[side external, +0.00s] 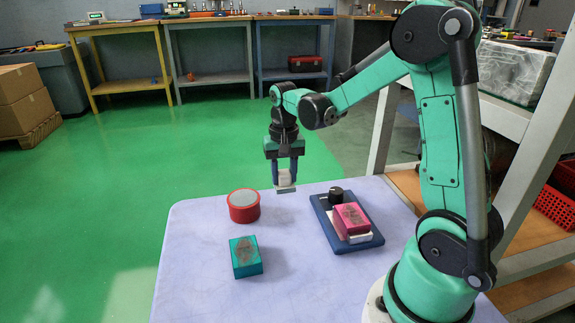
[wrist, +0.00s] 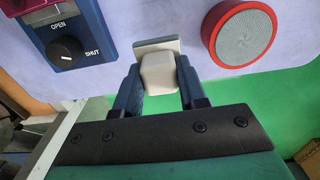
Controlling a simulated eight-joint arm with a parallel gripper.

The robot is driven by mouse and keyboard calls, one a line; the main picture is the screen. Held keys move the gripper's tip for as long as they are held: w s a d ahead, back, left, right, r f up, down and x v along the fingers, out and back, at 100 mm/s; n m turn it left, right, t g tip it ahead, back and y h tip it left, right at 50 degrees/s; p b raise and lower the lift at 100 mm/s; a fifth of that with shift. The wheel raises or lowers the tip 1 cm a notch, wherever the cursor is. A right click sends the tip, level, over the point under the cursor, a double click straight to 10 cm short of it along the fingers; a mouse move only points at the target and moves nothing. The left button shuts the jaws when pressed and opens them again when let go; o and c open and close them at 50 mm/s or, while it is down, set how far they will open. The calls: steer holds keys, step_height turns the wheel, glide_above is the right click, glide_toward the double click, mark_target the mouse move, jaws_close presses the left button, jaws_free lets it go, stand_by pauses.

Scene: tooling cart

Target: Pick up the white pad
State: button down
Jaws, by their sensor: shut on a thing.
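The white pad (side external: 284,177) is a small rounded block between the two blue fingers of my gripper (side external: 286,174), near the far edge of the table. In the wrist view the white pad (wrist: 159,73) is pinched from both sides by the fingers of my gripper (wrist: 159,84). A flat grey plate (wrist: 158,45) shows at the pad's far end, and in the side view it is at the pad's bottom (side external: 286,190). I cannot tell whether the plate touches the table.
On the pale table (side external: 205,285) stand a red round tub with a grey top (side external: 243,206), a teal box (side external: 246,257), and a blue panel (side external: 372,244) with a black knob (side external: 336,195) and a pink block (side external: 352,218). The front of the table is clear.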

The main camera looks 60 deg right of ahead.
mark_target(284, 172)
step_height(284, 172, up, 14)
steer(key=shift+r, duration=0.15)
